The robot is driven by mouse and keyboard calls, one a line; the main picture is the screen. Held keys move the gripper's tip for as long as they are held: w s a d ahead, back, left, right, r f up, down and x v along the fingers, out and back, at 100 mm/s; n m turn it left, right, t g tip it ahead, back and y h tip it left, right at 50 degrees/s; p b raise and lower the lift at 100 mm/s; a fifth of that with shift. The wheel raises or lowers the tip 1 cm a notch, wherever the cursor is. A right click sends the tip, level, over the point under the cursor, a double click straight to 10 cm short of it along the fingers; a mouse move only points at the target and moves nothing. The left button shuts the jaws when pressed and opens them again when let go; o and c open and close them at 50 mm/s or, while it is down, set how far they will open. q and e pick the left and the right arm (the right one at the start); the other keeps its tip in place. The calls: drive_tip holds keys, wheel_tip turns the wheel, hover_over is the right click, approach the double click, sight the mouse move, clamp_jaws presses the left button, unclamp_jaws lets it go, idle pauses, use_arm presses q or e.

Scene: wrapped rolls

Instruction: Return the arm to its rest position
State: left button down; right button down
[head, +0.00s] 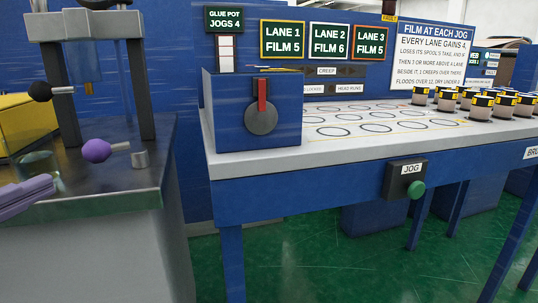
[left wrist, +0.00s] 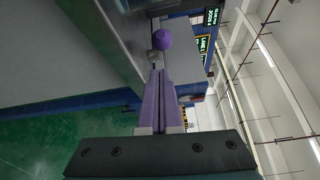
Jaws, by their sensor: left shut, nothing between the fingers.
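My left gripper (head: 50,184) comes in at the left edge of the head view, low beside the grey machine bench (head: 95,203). Its purple fingers are shut with nothing between them. In the left wrist view the closed fingers (left wrist: 162,80) point toward a purple ball knob (left wrist: 162,39). In the head view this knob (head: 97,150) sits on a short lever above the bench top, a little right of the fingertips and apart from them. My right gripper is not in view.
A blue table (head: 330,180) with a white top stands to the right, with a box bearing a red-handled lever (head: 262,105). A green JOG button (head: 416,189) is on its front. Several wrapped rolls (head: 481,108) stand at its far right. Green floor (head: 330,270) lies open in front.

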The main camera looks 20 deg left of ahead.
use_arm(q)
wheel_tip(320, 180, up, 10)
drive_tip(key=s+a+n+g+y+p, duration=0.15)
drive_tip(key=n+g+y+p, duration=0.35)
drive_tip(key=n+p, duration=0.8)
drive_tip(key=s+d+r+n+g+h+p, duration=0.25)
drive_tip(key=s+d+r+g+p, duration=0.2)
drive_tip(key=s+d+p, duration=0.4)
drive_tip(key=s+d+r+n+g+h+p, duration=0.25)
drive_tip(key=s+d+r+g+p, duration=0.2)
drive_tip(key=d+p, duration=0.6)
wheel_tip(320, 180, up, 34)
drive_tip(key=a+p, duration=0.1)
drive_tip(key=p, duration=3.3)
drive_tip(key=shift+a+m+h+p, duration=0.2)
drive_tip(key=shift+m+h+p, duration=0.1)
drive_tip(key=shift+m, duration=0.1)
drive_tip(key=shift+f, duration=0.1)
